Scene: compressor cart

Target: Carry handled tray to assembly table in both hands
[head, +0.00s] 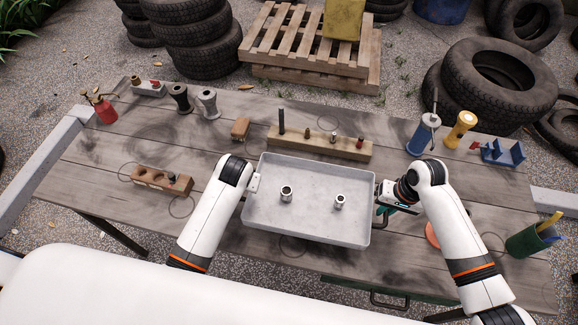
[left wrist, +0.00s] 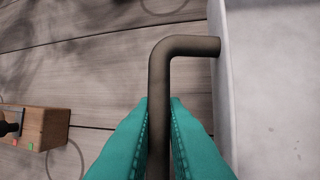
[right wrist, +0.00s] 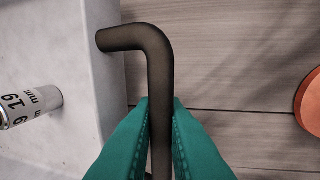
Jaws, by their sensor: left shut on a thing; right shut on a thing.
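The handled tray (head: 310,222) is a shallow grey metal tray over the middle of the wooden table. Two metal sockets stand in it, one at left (head: 286,193) and one at right (head: 340,202). My left gripper (left wrist: 159,120) has its teal fingers shut around the dark bar handle (left wrist: 158,85) on the tray's left side. My right gripper (right wrist: 160,120) is shut around the matching handle (right wrist: 158,80) on the right side. In the head view the left fingers are hidden by the arm. I cannot tell whether the tray touches the table.
The wooden table (head: 100,180) holds a wooden block with holes (head: 150,182) at left and a long wooden rack (head: 350,149) behind the tray. A blue can (head: 420,137), a yellow flashlight (head: 462,126) and a green cup (head: 525,242) stand at right. Tyres and pallets lie beyond.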

